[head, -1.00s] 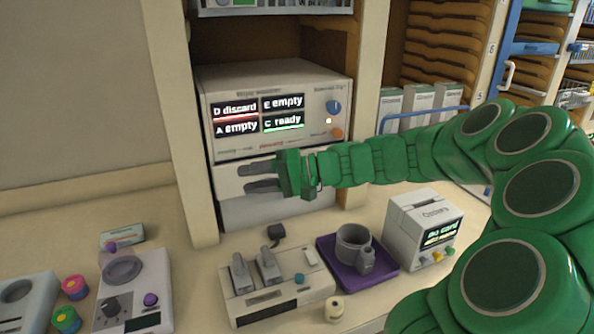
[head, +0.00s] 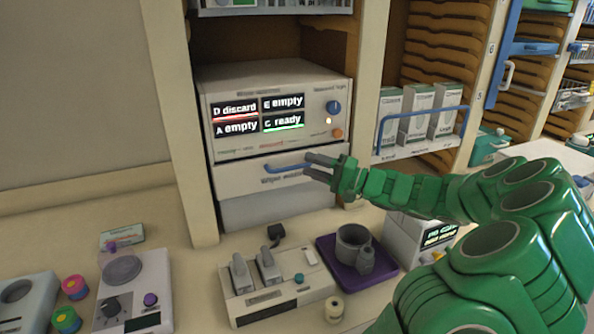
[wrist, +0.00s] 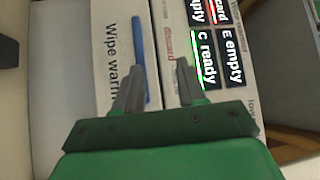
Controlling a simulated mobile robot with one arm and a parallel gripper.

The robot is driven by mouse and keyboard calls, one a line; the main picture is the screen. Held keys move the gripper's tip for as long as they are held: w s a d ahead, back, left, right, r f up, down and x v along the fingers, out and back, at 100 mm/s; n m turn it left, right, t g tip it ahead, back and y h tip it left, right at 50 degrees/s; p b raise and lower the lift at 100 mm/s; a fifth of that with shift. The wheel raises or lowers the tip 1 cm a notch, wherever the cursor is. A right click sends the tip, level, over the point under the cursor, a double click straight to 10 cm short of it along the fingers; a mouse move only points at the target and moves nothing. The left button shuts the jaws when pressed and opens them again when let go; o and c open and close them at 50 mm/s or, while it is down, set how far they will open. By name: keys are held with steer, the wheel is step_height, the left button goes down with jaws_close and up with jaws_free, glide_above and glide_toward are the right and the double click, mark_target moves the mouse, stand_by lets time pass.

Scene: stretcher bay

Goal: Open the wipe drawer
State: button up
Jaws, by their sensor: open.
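The wipe drawer (head: 232,184) is a light grey front under the display panel of the wipe warmer (head: 290,88). It looks shut or nearly so. Its blue bar handle (head: 283,168) runs across the front, and the drawer front (wrist: 112,60) and handle (wrist: 139,50) also show in the wrist view. My gripper (head: 308,166) is open and empty, its fingertips at the right end of the handle. In the wrist view the handle lies between the open fingers, close to one of them; I cannot tell whether they touch.
On the counter below stand a grey device with two handsets (head: 275,290), a purple tray with a grey cup (head: 325,248) and a card box (head: 405,245), partly behind my arm. A wooden post (head: 190,130) stands left of the warmer. Boxes (head: 418,112) fill a shelf at right.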

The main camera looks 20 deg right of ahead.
steer(key=shift+w+a+f, duration=0.55)
steer(key=shift+w+a, duration=0.35)
steer(key=shift+w+a+f, duration=0.55)
steer(key=shift+w+a, duration=0.3)
steer(key=shift+a, duration=0.05)
jaws_close()
